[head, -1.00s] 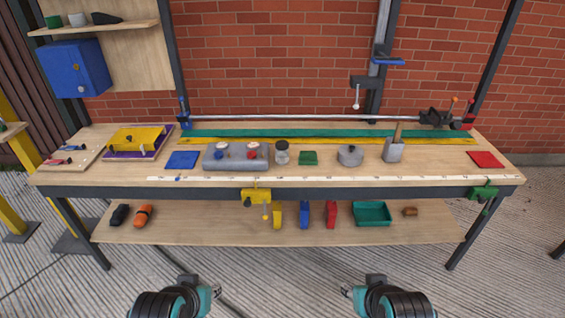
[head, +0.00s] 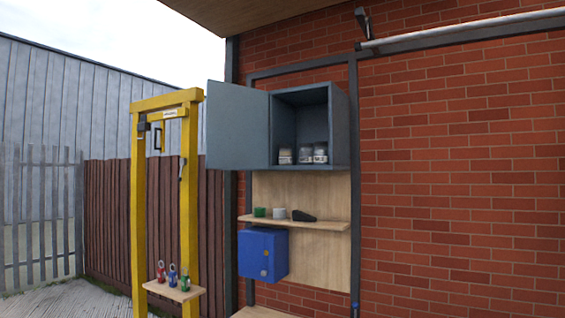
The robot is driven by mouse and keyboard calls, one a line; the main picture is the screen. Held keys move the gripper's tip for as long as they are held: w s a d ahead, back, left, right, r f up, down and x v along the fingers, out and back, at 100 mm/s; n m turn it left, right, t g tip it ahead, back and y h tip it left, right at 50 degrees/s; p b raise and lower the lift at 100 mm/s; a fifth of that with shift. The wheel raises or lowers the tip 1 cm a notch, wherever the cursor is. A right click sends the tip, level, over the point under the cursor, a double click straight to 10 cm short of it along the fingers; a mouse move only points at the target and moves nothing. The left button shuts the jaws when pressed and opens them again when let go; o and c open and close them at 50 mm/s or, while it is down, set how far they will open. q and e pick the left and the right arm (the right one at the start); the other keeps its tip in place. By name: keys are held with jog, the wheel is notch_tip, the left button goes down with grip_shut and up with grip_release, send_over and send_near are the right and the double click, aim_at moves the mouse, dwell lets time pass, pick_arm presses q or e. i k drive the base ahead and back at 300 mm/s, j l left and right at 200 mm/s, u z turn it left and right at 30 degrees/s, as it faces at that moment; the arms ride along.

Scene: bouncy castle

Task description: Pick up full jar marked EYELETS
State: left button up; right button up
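A grey wall cabinet (head: 338,125) hangs on the brick wall with its door (head: 237,127) swung open to the left. Three small jars stand on the cabinet floor: a left jar (head: 285,156), a middle jar (head: 305,155) and a right jar (head: 320,154). They have pale labels with dark marks, too small to read, so I cannot tell which says EYELETS or which is full. Neither of my grippers is in the head view.

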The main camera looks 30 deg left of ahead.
aim_at(285, 153)
jog(key=i+j, duration=0.1)
jog(key=j, duration=1.15)
jog(key=i+j, duration=0.15)
jog(key=j, duration=1.15)
jog(key=i, duration=0.05)
